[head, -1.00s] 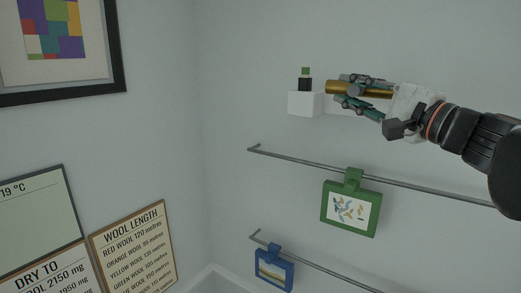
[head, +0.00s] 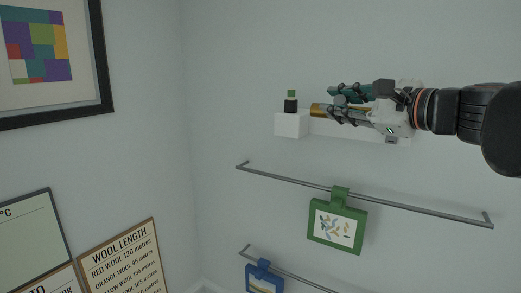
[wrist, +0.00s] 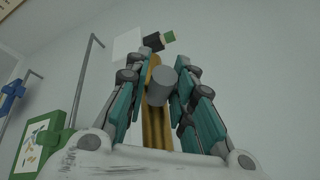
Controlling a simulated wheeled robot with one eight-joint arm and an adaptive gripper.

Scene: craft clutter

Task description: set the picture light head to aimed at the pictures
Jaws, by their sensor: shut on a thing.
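The picture light is on the wall, with a white block (head: 290,125) at its left end and a pale bar running right behind my gripper. Its brass tube head (head: 318,110) shows only at its left end in the head view; fingers cover the rest. In the wrist view the brass tube (wrist: 152,125) runs between my fingers, with a grey cylinder (wrist: 160,86) in front of it. My gripper (head: 338,105) is shut on the brass head, and its fingertips also show in the wrist view (wrist: 168,64). A black and green piece (head: 291,104) stands on the block.
Below the light, a grey rail (head: 290,180) carries a green-framed picture (head: 337,227). A lower rail carries a blue-framed picture (head: 264,280). A framed colour-block picture (head: 107,60) and a wool length board (head: 122,262) hang on the left wall.

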